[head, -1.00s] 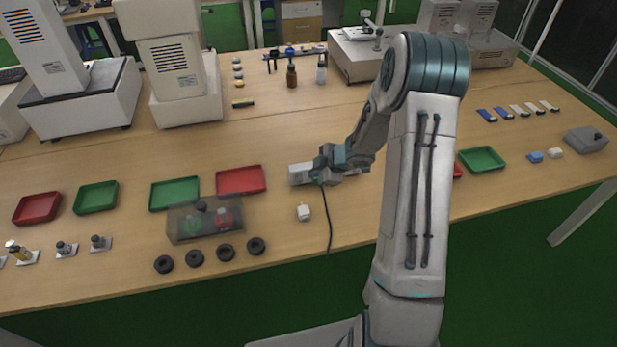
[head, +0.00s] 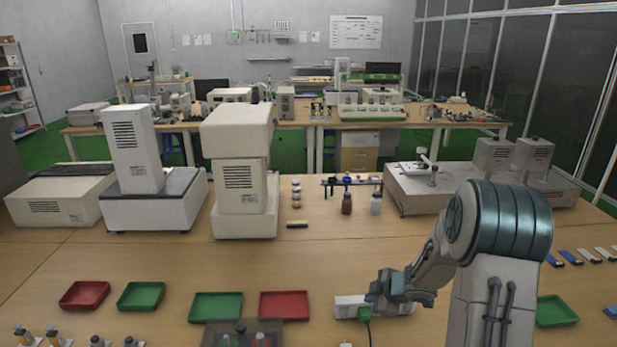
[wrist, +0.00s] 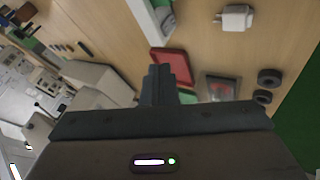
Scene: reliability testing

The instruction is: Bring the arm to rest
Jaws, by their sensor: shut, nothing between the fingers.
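My arm reaches in from the right in the head view, bent at the elbow. In the wrist view the fingers of my gripper (wrist: 166,82) are together with nothing held. The white block (wrist: 148,18) shows there too, apart from the fingers, and a white charger (wrist: 237,17) lies beyond it.
Red tray (head: 285,305) and green tray (head: 215,306) lie left of my gripper. Behind stand a white instrument (head: 238,180), a bottle rack (head: 352,181) and a flat grey machine (head: 420,195). A green tray (head: 556,311) lies right of my arm. Bare tabletop lies behind my gripper.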

